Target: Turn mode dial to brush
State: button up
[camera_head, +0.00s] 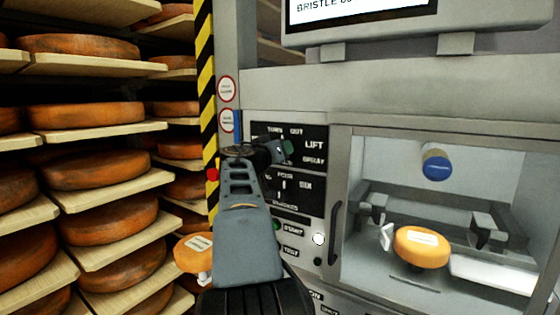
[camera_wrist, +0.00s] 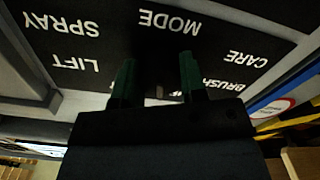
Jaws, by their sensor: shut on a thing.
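The black mode panel (camera_head: 316,132) is on the machine front, left of the glass chamber, with LIFT and SPRAY readable at its right. My gripper (camera_head: 287,150) is at this panel and covers its middle. In the wrist view the panel shows upside down, with MODE, CARE, BRUSH, LIFT and SPRAY. The two green fingers of my gripper (camera_wrist: 158,62) stand apart, shut on the mode dial (camera_wrist: 160,92). Only a small pale bit of the dial shows between them. Its pointing direction cannot be made out, and part of the BRUSH label is hidden by a finger.
Below is a second dial panel (camera_head: 306,190), then START and TEST buttons. The glass chamber (camera_head: 345,225) at right holds an orange cheese wheel (camera_head: 421,247) and a blue-ended roller (camera_head: 437,163). Shelves of cheese wheels (camera_head: 92,160) fill the left, beside a yellow-black striped post (camera_head: 205,80).

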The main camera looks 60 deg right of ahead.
jog(key=n+b, duration=0.1)
jog(key=n, duration=0.4)
jog(key=shift+f+n+b, duration=0.1)
jog(key=shift+n+b, duration=0.2)
jog(key=shift+b, duration=0.05)
jog(key=n, duration=0.4)
jog(key=shift+n, duration=0.7)
jog(key=o, duration=0.9)
jog(key=a+b, duration=0.3)
jog(key=a, duration=1)
jog(key=shift+a, duration=0.4)
jog(key=shift+w, duration=0.1)
